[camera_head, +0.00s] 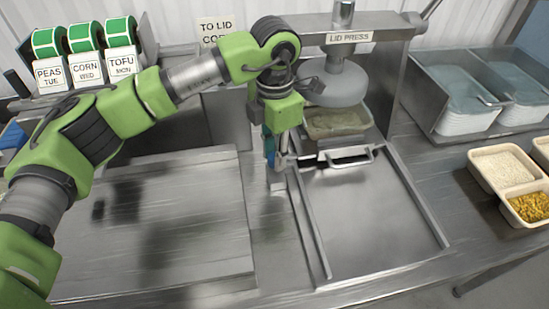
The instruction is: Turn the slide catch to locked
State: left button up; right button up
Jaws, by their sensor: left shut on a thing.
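My left gripper (277,175) points down at the left rail of the lid press slide, just in front of the press. It is shut on a small metal piece (277,188) that looks like the slide catch. The fingers cover much of it, so its exact angle is hard to tell. The slide (345,158) with its front handle sits pushed back under the round press head (337,86). A filled tray (337,122) sits under that head. My right gripper is out of view.
The metal channel (370,215) in front of the slide is empty. Two trays of grain and corn (503,170) stand at the right, lid stacks (465,122) behind them. Label rolls (83,38) stand at the back left.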

pick_arm(q)
jog(key=shift+n+b, duration=0.3)
jog(key=shift+n, duration=0.2)
jog(key=shift+w+r, duration=0.1)
jog(key=shift+r, duration=0.05)
jog(key=o, duration=1.1)
notch_tip(320, 180, up, 12)
dwell(0.3)
